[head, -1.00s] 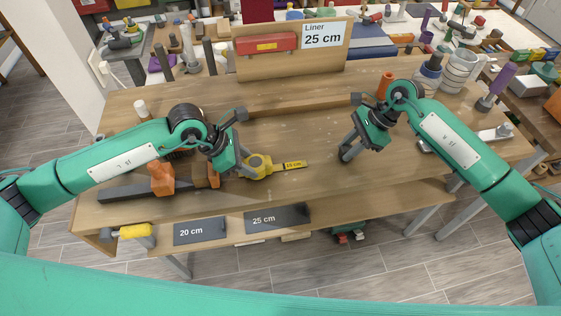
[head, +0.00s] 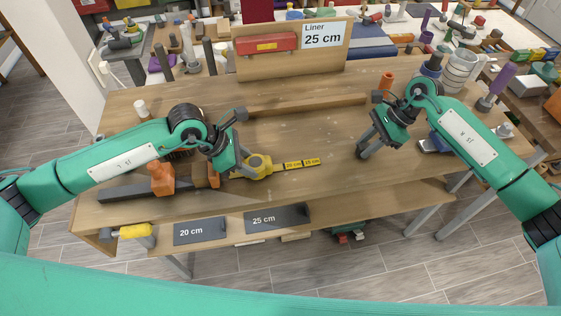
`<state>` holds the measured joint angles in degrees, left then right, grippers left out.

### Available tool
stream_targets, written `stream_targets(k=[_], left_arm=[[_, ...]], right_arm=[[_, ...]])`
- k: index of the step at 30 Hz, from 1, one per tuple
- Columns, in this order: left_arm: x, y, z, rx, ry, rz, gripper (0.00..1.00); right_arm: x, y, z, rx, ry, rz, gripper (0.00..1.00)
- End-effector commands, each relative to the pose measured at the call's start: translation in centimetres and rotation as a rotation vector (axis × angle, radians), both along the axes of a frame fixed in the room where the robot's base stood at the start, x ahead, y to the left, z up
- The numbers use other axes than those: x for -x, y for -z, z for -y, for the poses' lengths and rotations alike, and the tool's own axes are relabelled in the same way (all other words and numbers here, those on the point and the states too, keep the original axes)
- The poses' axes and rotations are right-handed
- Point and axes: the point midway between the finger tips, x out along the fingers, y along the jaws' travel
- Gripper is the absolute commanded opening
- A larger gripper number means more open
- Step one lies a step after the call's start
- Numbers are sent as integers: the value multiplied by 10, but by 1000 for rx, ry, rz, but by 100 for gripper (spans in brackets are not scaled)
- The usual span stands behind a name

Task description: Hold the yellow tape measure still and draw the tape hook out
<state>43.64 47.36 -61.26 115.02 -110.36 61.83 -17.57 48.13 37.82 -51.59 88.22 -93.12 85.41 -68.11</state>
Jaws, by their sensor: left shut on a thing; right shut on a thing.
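The yellow tape measure (head: 258,166) lies on the wooden workbench, left of centre. My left gripper (head: 242,170) is shut on its left side. The yellow tape (head: 301,163) runs out to the right from the case and carries two dark-lettered labels, which seem to read 20 cm and 15 cm. My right gripper (head: 363,152) is low over the bench to the right, in line with the tape, and shut. The tape hook is hidden at its fingertips, and the stretch of tape between the labels and the gripper is hard to make out.
A board (head: 340,62) at the back bears a red case and a sign reading "Liner 25 cm". A wooden strip (head: 308,106) lies behind the tape. An orange-and-dark tool (head: 161,178) lies left. Plates (head: 200,231) marked 20 cm and 25 cm (head: 277,218) are at the front.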

Motion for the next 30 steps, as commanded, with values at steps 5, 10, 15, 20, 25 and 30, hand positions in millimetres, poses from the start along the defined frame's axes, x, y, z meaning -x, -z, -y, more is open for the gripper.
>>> stream_targets(k=[5,10,15,20,25,30], left_arm=[[0,1,0,-1,-1,-1,8],[0,1,0,-1,-1,-1,8],[0,1,0,-1,-1,-1,8],[0,1,0,-1,-1,-1,8],[0,0,0,-1,-1,-1,8],[0,1,0,-1,-1,-1,8]], right_arm=[[-3,0,9,1,1,1,5],[-5,0,18,1,2,0,5],[-7,0,22,1,2,1,5],[-7,0,23,1,1,1,5],[-7,0,22,1,1,1,5],[-6,0,22,1,1,1,37]])
